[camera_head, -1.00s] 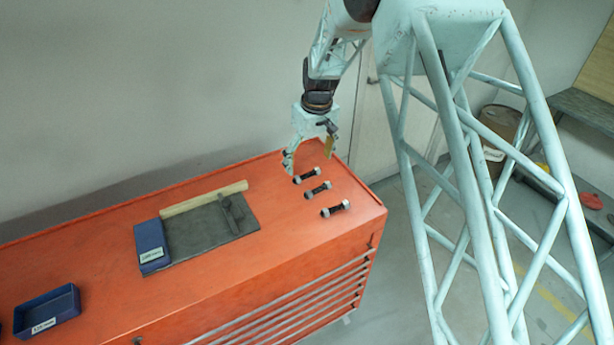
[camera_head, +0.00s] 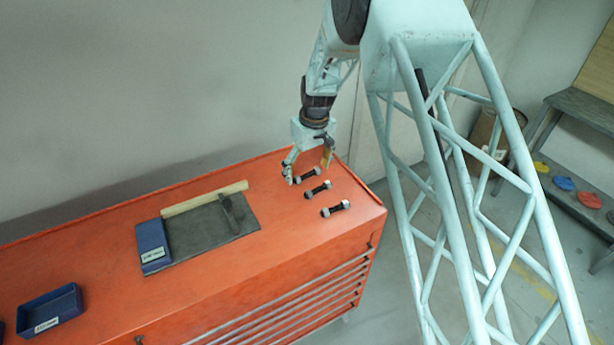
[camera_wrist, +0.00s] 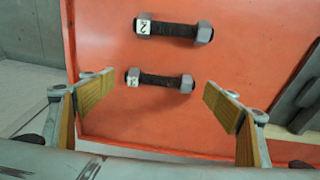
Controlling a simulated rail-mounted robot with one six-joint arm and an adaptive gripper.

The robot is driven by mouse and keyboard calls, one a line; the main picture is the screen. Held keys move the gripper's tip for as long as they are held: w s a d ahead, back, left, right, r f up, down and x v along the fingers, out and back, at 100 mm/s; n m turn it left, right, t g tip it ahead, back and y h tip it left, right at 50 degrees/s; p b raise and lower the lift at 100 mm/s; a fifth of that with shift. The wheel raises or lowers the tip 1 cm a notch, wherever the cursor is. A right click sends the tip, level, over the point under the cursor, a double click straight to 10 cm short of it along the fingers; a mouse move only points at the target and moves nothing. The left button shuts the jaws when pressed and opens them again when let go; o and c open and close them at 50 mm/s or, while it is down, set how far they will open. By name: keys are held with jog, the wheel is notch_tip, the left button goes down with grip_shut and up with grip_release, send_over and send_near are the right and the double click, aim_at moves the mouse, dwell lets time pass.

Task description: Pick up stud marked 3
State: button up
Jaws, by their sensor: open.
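Three dark studs with grey nuts lie in a row at the right end of the orange cabinet top. In the head view they are the far stud (camera_head: 307,175), the middle stud (camera_head: 318,190) and the near stud (camera_head: 335,209). My gripper (camera_head: 308,167) is open and empty, just above the far stud. In the wrist view that stud (camera_wrist: 160,81) lies across the gap between my open fingers (camera_wrist: 160,90), below them; its small white label is too small to read surely. The stud above it in the wrist view (camera_wrist: 172,29) has a label that looks like 2.
The orange cabinet (camera_head: 290,240) also holds a dark mat (camera_head: 205,240) with a grey tool (camera_head: 228,208), a pale wooden strip (camera_head: 205,198), a blue box (camera_head: 151,243) and an open blue tray (camera_head: 50,312). A wall stands behind the cabinet.

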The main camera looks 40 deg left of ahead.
aim_at(307, 174)
jog(key=shift+c, duration=0.7)
jog(key=c, duration=1)
jog(key=shift+r, duration=0.1)
jog(key=shift+r+b, duration=0.4)
jog(key=shift+r, duration=1.3)
jog(key=s+d, duration=0.3)
jog(key=s, duration=0.1)
jog(key=s+d+r+b, duration=0.1)
jog(key=s+d, duration=0.2)
jog(key=s, duration=0.2)
jog(key=s+d+b, duration=0.1)
jog(key=s+d, duration=0.2)
jog(key=s, duration=0.1)
jog(key=shift+s+r, duration=0.15)
jog(key=shift+r, duration=0.1)
